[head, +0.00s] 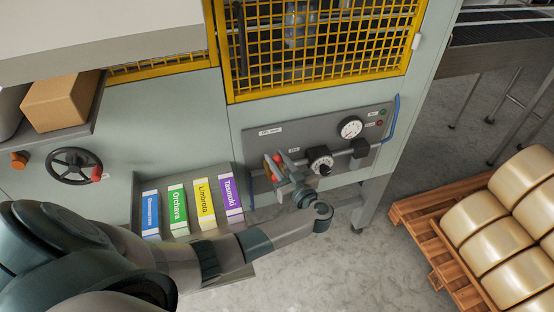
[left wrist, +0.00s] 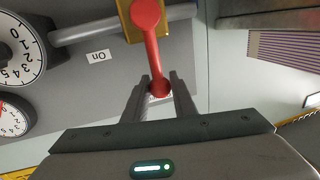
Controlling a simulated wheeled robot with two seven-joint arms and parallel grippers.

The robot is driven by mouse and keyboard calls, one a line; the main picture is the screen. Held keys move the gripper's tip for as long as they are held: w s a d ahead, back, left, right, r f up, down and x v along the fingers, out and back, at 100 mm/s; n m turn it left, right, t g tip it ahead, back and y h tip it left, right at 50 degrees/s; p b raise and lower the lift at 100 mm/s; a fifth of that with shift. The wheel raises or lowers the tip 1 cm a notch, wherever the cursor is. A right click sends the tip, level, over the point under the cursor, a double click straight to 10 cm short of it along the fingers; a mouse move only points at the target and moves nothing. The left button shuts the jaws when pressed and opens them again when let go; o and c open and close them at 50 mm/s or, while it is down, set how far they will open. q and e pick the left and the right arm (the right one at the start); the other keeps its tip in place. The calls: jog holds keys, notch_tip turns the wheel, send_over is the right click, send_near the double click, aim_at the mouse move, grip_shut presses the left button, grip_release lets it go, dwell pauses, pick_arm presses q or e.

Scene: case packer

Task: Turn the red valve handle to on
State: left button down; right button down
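The red valve handle (left wrist: 152,48) runs down from its pivot on a yellow-brown valve body (left wrist: 132,22) in the left wrist view. Its round end sits between the two fingertips of my left gripper (left wrist: 160,82), filling the narrow gap, so the gripper looks shut on it. In the head view the red handle (head: 277,159) is small and partly hidden by my left gripper (head: 281,165), at the left part of the grey panel (head: 260,135). An "On" label (left wrist: 98,56) is beside the handle in the left wrist view. My right gripper is not in view.
A dial knob (head: 319,160) and a round gauge (head: 350,127) sit on the panel right of the handle. A black handwheel (head: 73,166) and coloured cartons (head: 205,201) are to the left. A loaded pallet (head: 431,232) stands on the floor at the right.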

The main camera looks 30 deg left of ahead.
pick_arm(q)
jog(key=m+p, duration=0.1)
jog(key=p, duration=0.1)
jog(key=shift+w+d+r+p, duration=0.1)
jog(key=shift+w+d+p, duration=0.2)
jog(key=shift+d+p, duration=0.1)
jog(key=shift+w+d+f+m+t+y+p, duration=0.15)
jog(key=shift+w+d+f+m+p, duration=0.3)
jog(key=shift+m, duration=0.6)
jog(key=shift+w+d+f+m+t+y+p, duration=0.1)
jog(key=shift+w+d+f+m+t, duration=0.1)
jog(key=shift+w+d+m, duration=0.45)
jog(key=shift+w+d+f+m+t+y+p, duration=0.25)
jog(key=shift+w+m, duration=0.35)
jog(key=shift+m, duration=0.8)
jog(key=shift+f, duration=0.1)
